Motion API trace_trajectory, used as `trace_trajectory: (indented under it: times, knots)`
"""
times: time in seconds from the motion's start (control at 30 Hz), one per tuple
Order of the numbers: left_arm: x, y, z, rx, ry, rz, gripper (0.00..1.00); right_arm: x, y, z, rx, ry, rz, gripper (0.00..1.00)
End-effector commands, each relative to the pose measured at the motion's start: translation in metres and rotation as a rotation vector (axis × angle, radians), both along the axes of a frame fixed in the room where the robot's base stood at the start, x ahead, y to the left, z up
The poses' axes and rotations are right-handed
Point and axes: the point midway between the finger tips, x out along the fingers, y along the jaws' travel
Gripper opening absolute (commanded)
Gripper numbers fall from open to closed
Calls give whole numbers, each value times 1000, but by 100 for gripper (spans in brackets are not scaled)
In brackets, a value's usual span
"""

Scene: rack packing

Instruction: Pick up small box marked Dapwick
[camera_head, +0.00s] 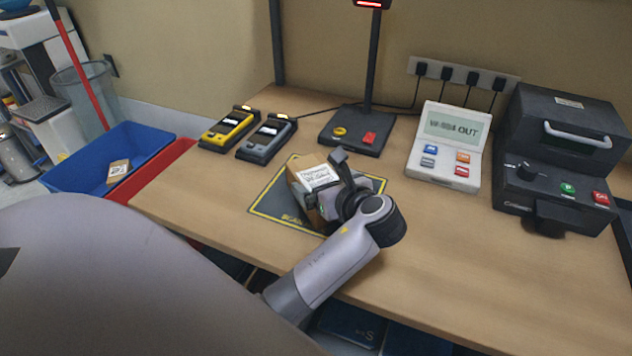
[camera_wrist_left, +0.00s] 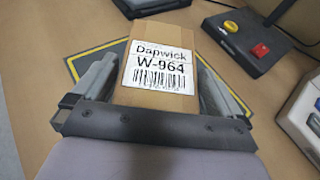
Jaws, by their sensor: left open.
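The small cardboard box marked Dapwick W-964 (camera_wrist_left: 150,85) lies on the dark scan mat, label facing up, in the left wrist view. In the head view the box (camera_head: 310,188) is partly hidden behind my left gripper (camera_head: 333,185). My left gripper also shows in the left wrist view (camera_wrist_left: 155,88). It is open, with one finger on each side of the box. I cannot tell whether the fingers touch it. My right gripper is not in view.
The scan mat (camera_head: 270,207) lies on the wooden table (camera_head: 440,240). Behind it stand a scanner stand (camera_head: 355,135), two handheld devices (camera_head: 228,128), a display unit (camera_head: 445,148) and a dark printer-like machine (camera_head: 555,165). A blue bin (camera_head: 75,180) holding a small box (camera_head: 118,170) is at the left.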

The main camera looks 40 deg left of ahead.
Motion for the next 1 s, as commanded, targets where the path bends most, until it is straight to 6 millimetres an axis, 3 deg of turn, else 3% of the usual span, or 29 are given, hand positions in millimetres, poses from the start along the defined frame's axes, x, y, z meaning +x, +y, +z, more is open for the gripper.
trace_trajectory:
  times: [0.4, 0.53, 0.57, 1.0]
  knots:
    - [-2, -2, -2, -1, 0, 0, 100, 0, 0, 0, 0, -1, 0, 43]
    - [-2, -1, -2, -1, 1, 1, 58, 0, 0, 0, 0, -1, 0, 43]
    - [-2, -1, -2, -1, 1, 1, 55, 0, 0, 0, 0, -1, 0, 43]
    - [-1, -1, 11, 0, -4, 2, 55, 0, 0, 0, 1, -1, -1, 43]
